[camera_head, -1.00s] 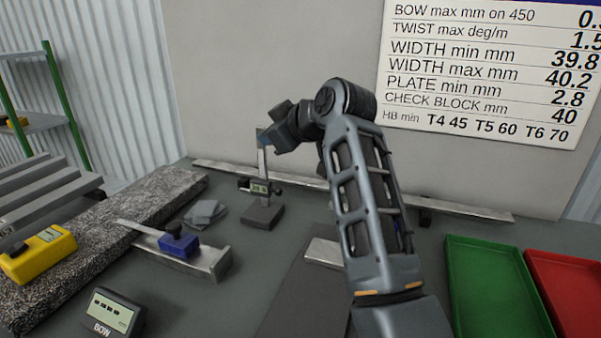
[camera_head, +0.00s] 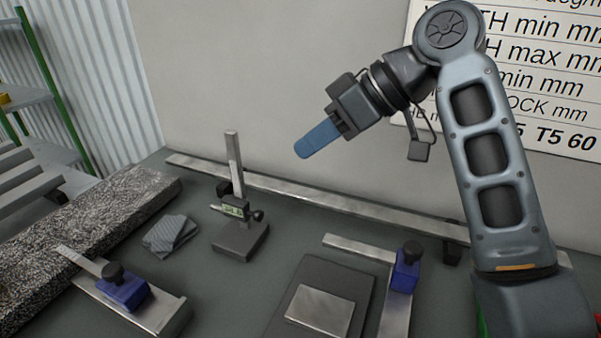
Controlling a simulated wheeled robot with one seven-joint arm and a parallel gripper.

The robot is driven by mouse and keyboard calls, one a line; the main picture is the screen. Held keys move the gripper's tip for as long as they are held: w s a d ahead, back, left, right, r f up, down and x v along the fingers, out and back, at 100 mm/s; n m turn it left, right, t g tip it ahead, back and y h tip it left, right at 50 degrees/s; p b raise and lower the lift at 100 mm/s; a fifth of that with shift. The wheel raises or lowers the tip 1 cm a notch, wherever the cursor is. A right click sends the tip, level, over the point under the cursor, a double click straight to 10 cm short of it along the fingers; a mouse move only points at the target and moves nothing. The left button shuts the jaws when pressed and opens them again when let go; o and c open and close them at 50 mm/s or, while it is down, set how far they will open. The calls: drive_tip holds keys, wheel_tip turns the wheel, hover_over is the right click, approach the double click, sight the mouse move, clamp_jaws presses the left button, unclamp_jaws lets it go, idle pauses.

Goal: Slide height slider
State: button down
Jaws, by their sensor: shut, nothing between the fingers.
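The height gauge stands upright on the table, with a dark block base (camera_head: 240,241), a metal column (camera_head: 234,160) and a slider (camera_head: 235,209) with a small green display low on the column. My gripper (camera_head: 303,150) is above and to the right of the gauge, clear of it. Its blue fingers are shut together, empty, and point down to the left. Nothing hides the slider in this view.
Grey plates (camera_head: 170,234) lie left of the gauge. A blue-bodied square (camera_head: 122,290) is at the lower left, another blue tool (camera_head: 406,268) at the right. A dark plate (camera_head: 358,290) lies in front. A long metal straightedge (camera_head: 330,200) runs along the wall.

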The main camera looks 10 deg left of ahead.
drive_tip(key=p, duration=0.2)
approach(251, 211)
drive_tip(key=a+f, duration=0.2)
drive_tip(key=a, duration=0.2)
drive_tip(key=shift+s+d+f, duration=0.1)
drive_tip(key=shift+d+f, duration=0.05)
drive_tip(key=shift+f, duration=0.5)
